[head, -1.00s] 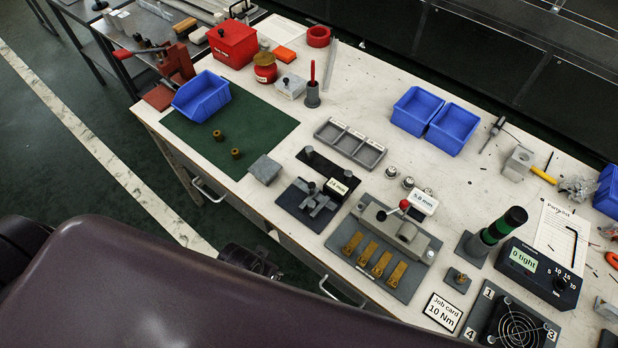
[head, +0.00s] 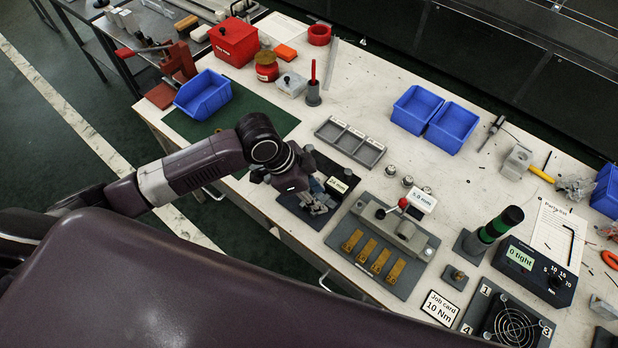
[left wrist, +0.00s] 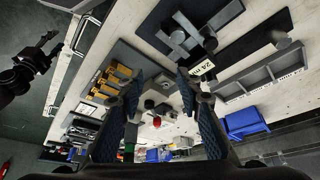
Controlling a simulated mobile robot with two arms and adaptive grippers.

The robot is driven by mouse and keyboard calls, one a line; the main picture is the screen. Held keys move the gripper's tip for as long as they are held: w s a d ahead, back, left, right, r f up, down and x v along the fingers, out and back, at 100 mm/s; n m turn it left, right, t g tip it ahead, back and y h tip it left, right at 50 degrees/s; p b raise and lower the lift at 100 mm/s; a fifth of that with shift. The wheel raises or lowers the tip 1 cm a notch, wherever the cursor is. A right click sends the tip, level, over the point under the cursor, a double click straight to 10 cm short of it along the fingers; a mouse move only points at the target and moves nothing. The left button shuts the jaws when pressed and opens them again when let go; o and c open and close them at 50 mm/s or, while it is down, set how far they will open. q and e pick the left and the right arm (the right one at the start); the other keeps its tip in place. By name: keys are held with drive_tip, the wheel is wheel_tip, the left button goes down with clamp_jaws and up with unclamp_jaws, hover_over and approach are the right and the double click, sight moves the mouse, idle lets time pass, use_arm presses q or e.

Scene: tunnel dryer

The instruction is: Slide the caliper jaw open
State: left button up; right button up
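The caliper is a grey metal tool on a dark plate near the bench's front edge. In the head view its visible part (head: 318,208) shows beneath my left gripper (head: 312,194), beside a display reading 24 mm (head: 338,186). In the left wrist view the caliper (left wrist: 186,36) lies at the top, just beyond the fingers. My left gripper (left wrist: 160,78) has its two fingers wide apart with nothing between them. I cannot tell whether it touches the caliper. My right gripper (left wrist: 35,62) appears small and dark at the left of the wrist view; its finger opening is unclear.
A grey fixture (head: 405,232) with several brass pieces stands right of the caliper. A divided grey tray (head: 350,142) lies behind it. A blue bin (head: 203,94) stands on the green mat (head: 180,124) to the left. The bench middle is mostly clear.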

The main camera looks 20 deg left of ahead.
use_arm(q)
drive_tip(key=w+a+r, duration=0.2)
drive_tip(key=w+a, duration=0.3)
drive_tip(key=a, duration=0.2)
drive_tip(key=shift+y, duration=0.3)
drive_tip(key=p+x, duration=0.1)
drive_tip(key=x, duration=0.5)
drive_tip(key=shift+w+d+f, duration=0.1)
drive_tip(key=shift+w+f, duration=0.05)
drive_tip(key=shift+w, duration=0.05)
drive_tip(key=shift+p+x, duration=0.3)
drive_tip(key=shift+x, duration=0.45)
drive_tip(key=shift+c, duration=0.3)
clamp_jaws()
